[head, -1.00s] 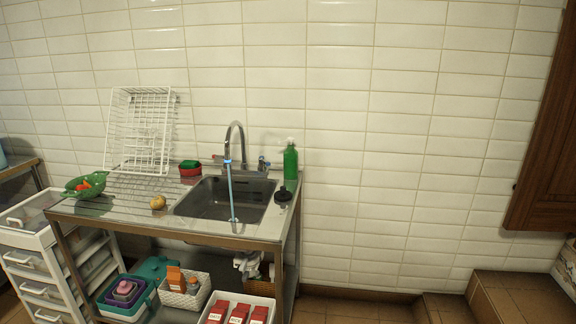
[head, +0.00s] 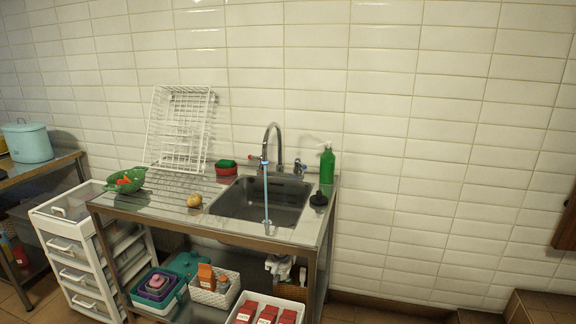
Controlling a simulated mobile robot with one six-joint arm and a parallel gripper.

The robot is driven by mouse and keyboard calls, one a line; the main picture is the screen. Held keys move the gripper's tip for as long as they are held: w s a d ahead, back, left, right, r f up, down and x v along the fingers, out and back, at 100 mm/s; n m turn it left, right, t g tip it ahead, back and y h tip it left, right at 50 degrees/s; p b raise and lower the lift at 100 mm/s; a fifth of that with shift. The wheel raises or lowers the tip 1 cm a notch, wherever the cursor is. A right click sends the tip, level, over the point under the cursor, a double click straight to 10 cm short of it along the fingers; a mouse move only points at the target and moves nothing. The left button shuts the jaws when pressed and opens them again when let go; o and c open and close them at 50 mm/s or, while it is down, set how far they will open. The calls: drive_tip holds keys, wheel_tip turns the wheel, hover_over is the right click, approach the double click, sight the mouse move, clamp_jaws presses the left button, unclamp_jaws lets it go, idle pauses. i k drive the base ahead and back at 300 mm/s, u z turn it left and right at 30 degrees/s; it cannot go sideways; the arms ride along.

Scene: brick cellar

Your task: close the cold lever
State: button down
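A steel sink (head: 258,201) is set in a metal counter against the tiled wall. A curved chrome tap (head: 280,145) stands behind it, with a blue-ended spout. A bluish stream of water (head: 266,198) runs from the spout into the basin. A lever with a red end (head: 252,157) is on the left of the tap. A second lever (head: 299,168) on the right appears to be the cold one; its colour and exact angle are too small to tell. My gripper is not in view.
A green bottle (head: 327,164) and a black plunger-like item (head: 318,200) stand right of the basin. A white rack (head: 180,128), green colander (head: 126,181) and potato (head: 194,200) are on the left. White drawers (head: 76,252) stand beside the counter.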

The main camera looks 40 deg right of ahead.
sight(298, 162)
drive_tip(key=z, duration=0.05)
drive_tip(key=i, duration=1.5)
drive_tip(key=u, duration=0.4)
